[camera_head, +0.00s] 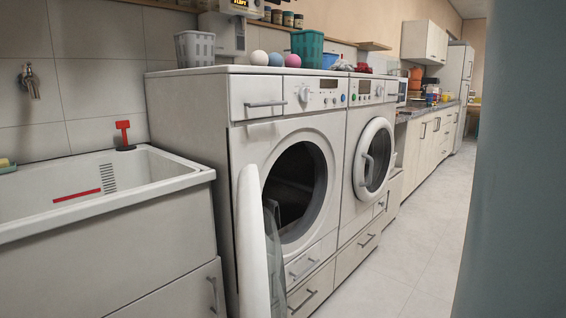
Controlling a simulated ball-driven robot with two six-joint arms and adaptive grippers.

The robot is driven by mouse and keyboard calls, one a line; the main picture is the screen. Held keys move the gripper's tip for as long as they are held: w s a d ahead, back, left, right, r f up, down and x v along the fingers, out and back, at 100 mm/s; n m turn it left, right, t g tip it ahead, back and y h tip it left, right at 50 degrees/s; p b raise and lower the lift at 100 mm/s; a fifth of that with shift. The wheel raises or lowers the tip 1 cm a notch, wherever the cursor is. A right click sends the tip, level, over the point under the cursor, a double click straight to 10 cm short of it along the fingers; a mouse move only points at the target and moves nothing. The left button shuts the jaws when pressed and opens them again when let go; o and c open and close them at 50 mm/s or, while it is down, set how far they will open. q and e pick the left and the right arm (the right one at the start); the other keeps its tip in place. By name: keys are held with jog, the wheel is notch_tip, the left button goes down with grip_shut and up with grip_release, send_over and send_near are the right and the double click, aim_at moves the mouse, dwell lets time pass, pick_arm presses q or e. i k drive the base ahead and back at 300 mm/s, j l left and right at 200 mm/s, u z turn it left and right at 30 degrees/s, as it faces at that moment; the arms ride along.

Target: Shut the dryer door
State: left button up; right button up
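Two white front-loading machines stand side by side. The nearer machine (250,135) has its round door (249,240) swung wide open toward me, seen nearly edge-on. Its dark drum opening (294,190) is exposed and looks empty, though the inside is dim. The farther machine (353,205) has a round white door (375,158) with a grey handle, which looks shut or nearly shut. I cannot tell from labels which machine is the dryer. Neither of my grippers is in view.
A white sink (180,165) on a cabinet stands at the left, close to the open door. Baskets (307,47) and balls (259,57) sit on the machine tops. A blue-grey vertical surface (520,190) blocks the right side. The tiled floor (390,275) is clear.

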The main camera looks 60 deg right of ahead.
aim_at(254, 291)
jog(key=z, duration=1.75)
